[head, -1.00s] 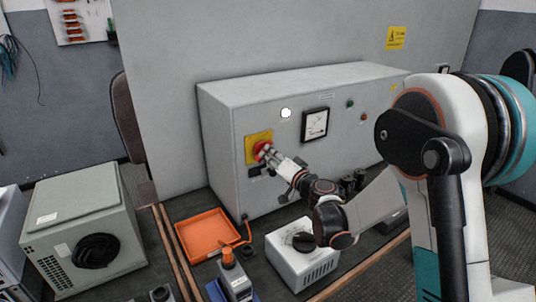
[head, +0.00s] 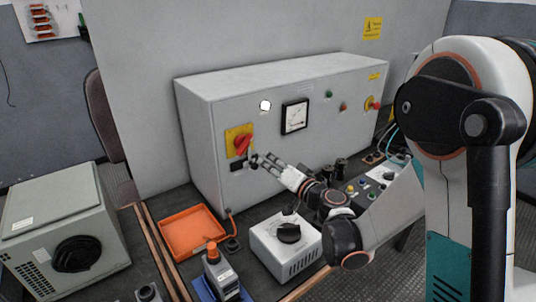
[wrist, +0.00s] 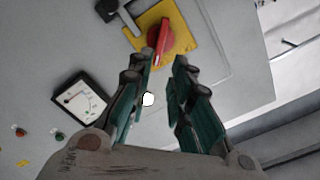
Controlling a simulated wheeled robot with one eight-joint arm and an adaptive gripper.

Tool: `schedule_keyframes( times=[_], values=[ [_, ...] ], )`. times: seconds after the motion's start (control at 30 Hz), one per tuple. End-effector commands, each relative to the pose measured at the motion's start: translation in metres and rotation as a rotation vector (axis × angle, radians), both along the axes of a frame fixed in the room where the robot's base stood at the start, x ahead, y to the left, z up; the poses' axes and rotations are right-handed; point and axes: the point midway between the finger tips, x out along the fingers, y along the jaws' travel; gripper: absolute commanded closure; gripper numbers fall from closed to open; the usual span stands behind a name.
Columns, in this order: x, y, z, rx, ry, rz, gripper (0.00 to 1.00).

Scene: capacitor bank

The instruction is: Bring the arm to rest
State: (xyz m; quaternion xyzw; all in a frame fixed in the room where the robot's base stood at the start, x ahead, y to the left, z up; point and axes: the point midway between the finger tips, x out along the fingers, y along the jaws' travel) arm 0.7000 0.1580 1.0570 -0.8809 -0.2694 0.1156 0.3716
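My gripper (head: 262,162) is in front of the grey cabinet (head: 215,150), just below and to the right of the red rotary switch (head: 242,144) on its yellow plate (head: 232,132). In the wrist view my gripper (wrist: 164,60) has its two fingers apart with nothing between them. The red switch handle (wrist: 164,42) lies beyond the fingertips there, and it is tilted. Whether a fingertip touches it is hard to tell.
The cabinet front also carries a white lamp (head: 265,105), a dial meter (head: 295,116) and a red emergency button (head: 369,103). Below stand an orange tray (head: 192,231), a white box with a black knob (head: 286,250) and an orange-capped device (head: 220,273).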

Motion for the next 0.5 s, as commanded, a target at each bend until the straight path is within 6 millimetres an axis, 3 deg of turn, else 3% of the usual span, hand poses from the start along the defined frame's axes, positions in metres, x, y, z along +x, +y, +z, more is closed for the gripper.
schedule_keyframes(
  times=[0.17,0.5],
  values=[
    [-0.013,0.002,0.013,-0.054,0.022,0.018,0.81],
    [-0.078,-0.005,0.04,-0.285,0.144,0.071,0.81]
  ],
)
